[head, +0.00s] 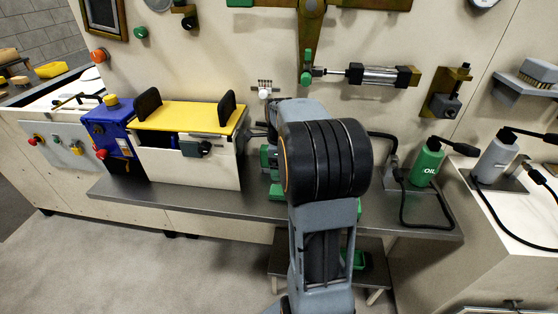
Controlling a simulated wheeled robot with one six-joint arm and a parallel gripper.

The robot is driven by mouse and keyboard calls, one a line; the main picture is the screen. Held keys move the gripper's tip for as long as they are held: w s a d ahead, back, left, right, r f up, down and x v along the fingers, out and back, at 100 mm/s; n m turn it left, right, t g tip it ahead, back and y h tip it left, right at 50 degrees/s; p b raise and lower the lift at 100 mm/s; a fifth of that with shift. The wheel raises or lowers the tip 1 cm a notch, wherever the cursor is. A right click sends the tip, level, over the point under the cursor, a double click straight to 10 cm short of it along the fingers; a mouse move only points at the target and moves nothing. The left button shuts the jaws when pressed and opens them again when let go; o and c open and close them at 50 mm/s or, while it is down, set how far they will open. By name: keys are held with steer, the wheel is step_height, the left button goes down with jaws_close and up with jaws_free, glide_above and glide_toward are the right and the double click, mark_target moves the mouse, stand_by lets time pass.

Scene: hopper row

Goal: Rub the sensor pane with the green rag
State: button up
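My arm reaches up the middle of the view, and its large dark joint hides the bench behind it. My gripper is not visible. I cannot pick out the sensor pane. No clear green rag shows. Green parts (268,158) show at the left edge of my arm on the bench, but most of what they belong to is hidden. A green object (356,260) lies on a low shelf under the bench, partly behind my arm, and I cannot tell what it is.
A yellow-topped hopper unit (190,116) and a blue box (108,132) stand on the left of the metal bench (160,199). A green oil bottle (427,162) and a grey bottle (495,156) stand right. A brush (538,72) sits on a wall shelf. The floor at front left is clear.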

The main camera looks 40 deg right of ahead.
mark_target(280, 189)
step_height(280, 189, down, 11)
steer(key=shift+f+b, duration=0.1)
steer(key=shift+b, duration=0.4)
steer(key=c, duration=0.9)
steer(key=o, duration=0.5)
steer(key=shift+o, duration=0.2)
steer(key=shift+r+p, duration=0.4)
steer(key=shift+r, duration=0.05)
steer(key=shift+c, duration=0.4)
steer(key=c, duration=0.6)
